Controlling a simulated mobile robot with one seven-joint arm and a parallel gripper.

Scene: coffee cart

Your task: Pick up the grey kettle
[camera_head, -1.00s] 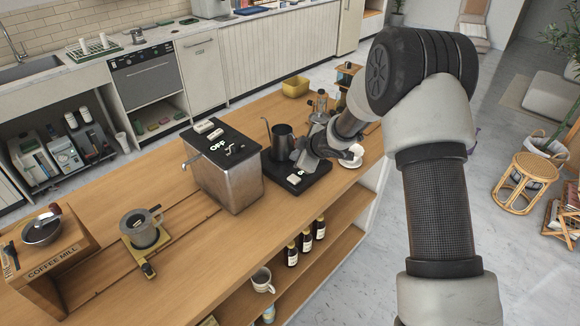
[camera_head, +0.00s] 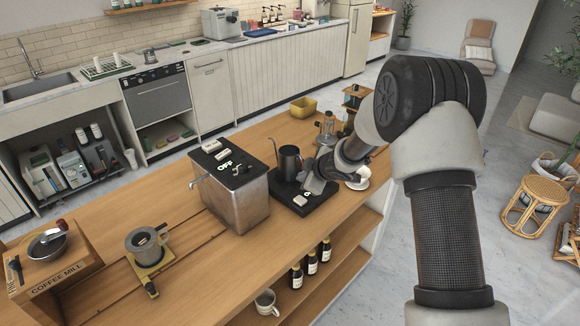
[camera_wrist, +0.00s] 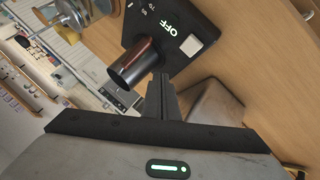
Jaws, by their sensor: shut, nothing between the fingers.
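The dark grey kettle (camera_head: 289,163), with a thin gooseneck spout, stands upright on a black scale-like base (camera_head: 323,205) on the wooden counter. In the wrist view the kettle (camera_wrist: 128,70) shows beside the fingers, on the black base (camera_wrist: 190,14) with an OFF display. My gripper (camera_head: 308,187) is just to the right of the kettle in the head view, low over the base. In the wrist view my gripper's fingers (camera_wrist: 162,78) are together and empty, apart from the kettle. The kettle's handle is not clearly visible.
A steel machine (camera_head: 236,198) with a black top stands left of the base. A white cup (camera_head: 359,181) and glassware (camera_head: 327,128) are right of and behind my gripper. A yellow bin (camera_head: 303,107) is at the back. The counter front holds free room.

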